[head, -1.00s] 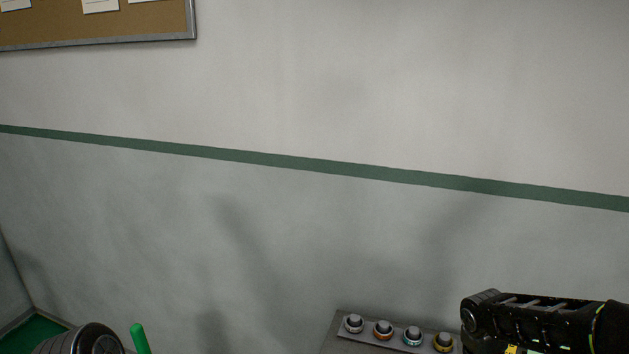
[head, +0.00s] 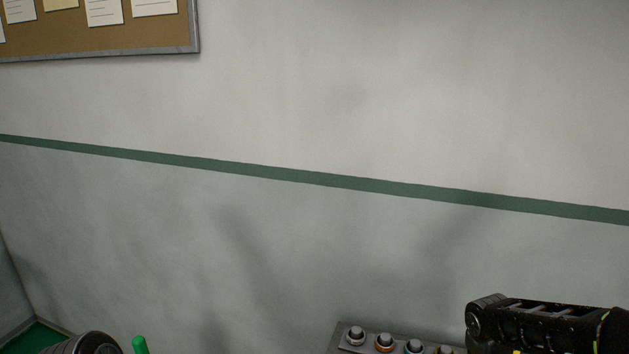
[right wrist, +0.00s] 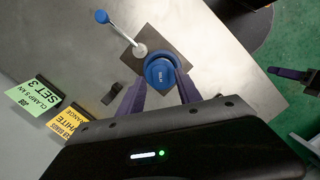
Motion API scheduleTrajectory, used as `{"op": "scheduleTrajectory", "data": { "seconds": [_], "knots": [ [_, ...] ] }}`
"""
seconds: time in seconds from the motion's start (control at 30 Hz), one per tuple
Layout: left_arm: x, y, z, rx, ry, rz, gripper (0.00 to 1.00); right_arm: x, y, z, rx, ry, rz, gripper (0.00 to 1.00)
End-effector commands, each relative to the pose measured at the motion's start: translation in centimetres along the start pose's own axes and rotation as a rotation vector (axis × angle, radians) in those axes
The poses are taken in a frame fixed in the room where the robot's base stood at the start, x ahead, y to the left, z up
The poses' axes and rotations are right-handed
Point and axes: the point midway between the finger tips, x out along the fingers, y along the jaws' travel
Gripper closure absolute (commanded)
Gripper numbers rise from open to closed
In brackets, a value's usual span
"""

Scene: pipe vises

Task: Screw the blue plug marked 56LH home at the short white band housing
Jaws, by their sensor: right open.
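In the right wrist view, the blue plug (right wrist: 160,74) shows its round marked face, with small lettering that seems to read 56LH. It sits over a dark square plate on a grey surface. A pale metal part, perhaps the housing, shows just behind it; its band cannot be made out. My right gripper (right wrist: 161,92) is open, with its two purple fingers on either side of the plug's near edge. Whether the fingers touch it, I cannot tell.
A rod with a blue ball end (right wrist: 101,16) stands beside the plug. A green card (right wrist: 35,93) and a yellow card (right wrist: 70,123) lie at left. A purple-and-dark piece (right wrist: 290,73) is at right. The head view shows a rack of ringed caps (head: 384,342) and mostly bare wall.

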Motion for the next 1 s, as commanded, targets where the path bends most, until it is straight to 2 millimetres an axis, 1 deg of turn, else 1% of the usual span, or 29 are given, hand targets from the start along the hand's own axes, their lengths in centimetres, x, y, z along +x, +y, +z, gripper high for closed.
{"op": "scheduleTrajectory", "data": {
  "seconds": [0.1,0.2,0.27,0.47,0.53,0.57,0.8,0.87,1.0],
  "knots": [
    [0.65,-0.26,0.0,0.0,0.0,0.0,0.53,0.2,0.14,-0.13,0.181,0.002,-0.036,0.59],
    [0.78,-0.31,0.0,0.0,0.0,0.0,0.53,0.11,0.2,-0.06,0.308,0.001,-0.062,0.59],
    [0.75,-0.3,0.0,0.0,0.0,0.0,0.53,0.06,0.17,-0.04,0.337,0.001,-0.069,0.59],
    [0.7,-0.27,0.0,0.0,0.0,0.0,0.53,0.02,0.16,-0.02,0.338,0.001,-0.069,0.59],
    [0.78,-0.31,0.0,0.0,0.0,0.0,0.53,0.06,0.19,-0.03,0.362,0.001,-0.073,0.59],
    [0.85,-0.33,0.0,0.0,0.0,0.0,0.53,0.08,0.21,-0.03,0.385,0.001,-0.078,0.59],
    [1.29,-0.5,0.01,0.0,0.0,0.0,0.53,0.11,0.36,0.06,0.721,0.001,-0.146,0.59],
    [1.28,-0.5,0.01,0.0,0.0,0.0,0.53,0.07,0.37,0.08,0.75,0.001,-0.152,0.59],
    [1.25,-0.49,0.01,0.0,0.0,0.0,0.53,0.04,0.36,0.08,0.751,0.001,-0.152,0.59]
  ]
}}
